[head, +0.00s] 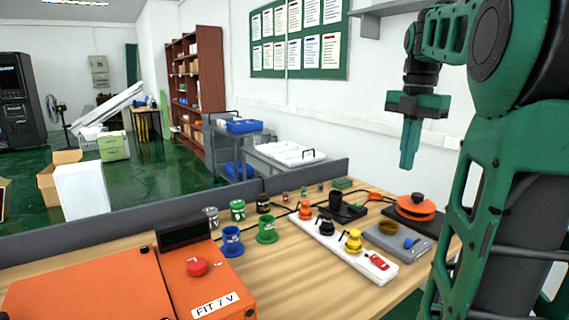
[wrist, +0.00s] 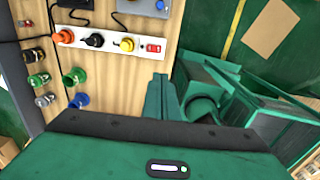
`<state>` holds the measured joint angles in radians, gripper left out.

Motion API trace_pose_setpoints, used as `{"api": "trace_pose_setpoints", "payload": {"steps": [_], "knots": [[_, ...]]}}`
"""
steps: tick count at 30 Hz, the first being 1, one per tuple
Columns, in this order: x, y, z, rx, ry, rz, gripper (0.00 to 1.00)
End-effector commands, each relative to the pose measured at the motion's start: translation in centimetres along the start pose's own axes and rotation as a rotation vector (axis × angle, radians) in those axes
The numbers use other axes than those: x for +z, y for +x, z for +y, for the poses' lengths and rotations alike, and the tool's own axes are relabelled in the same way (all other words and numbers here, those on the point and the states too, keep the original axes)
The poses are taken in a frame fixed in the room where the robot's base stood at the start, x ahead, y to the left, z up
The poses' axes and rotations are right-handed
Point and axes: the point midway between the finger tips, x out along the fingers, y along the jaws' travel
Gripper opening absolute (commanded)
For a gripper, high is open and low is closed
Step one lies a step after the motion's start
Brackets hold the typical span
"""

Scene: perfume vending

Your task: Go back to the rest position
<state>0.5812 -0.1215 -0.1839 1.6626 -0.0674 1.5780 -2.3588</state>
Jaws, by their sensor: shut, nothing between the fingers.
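My gripper (head: 409,145) is green and black and hangs pointing down above the right part of the table in the head view. Its fingers are together with nothing between them. It is well above the table and touches nothing. In the wrist view the closed fingers (wrist: 162,100) show over the table's edge, with my green gripper body filling the bottom of the picture.
The wooden table (head: 290,278) holds an orange box (head: 95,290), blue (head: 232,241) and green (head: 267,230) cups, a white strip (head: 335,247) with coloured knobs, and a grey box (head: 398,242). A grey partition (head: 130,216) runs behind. The air around my gripper is clear.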

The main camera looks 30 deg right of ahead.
Motion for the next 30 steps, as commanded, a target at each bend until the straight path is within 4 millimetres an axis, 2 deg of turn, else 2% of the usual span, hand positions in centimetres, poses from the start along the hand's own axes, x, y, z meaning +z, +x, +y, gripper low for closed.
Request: {"api": "trace_pose_setpoints", "payload": {"steps": [6, 11, 20, 30], "knots": [[-0.3, 0.3, 0.0, 0.001, 0.028, 0.001, 0.0], [-2.0, 2.3, -0.3, 0.004, 0.217, 0.009, 0.0], [-7.0, 8.6, -2.2, -0.001, 0.821, 0.025, 0.0], [-12.4, 16.4, -6.1, -0.02, 1.507, 0.019, 0.0]]}}
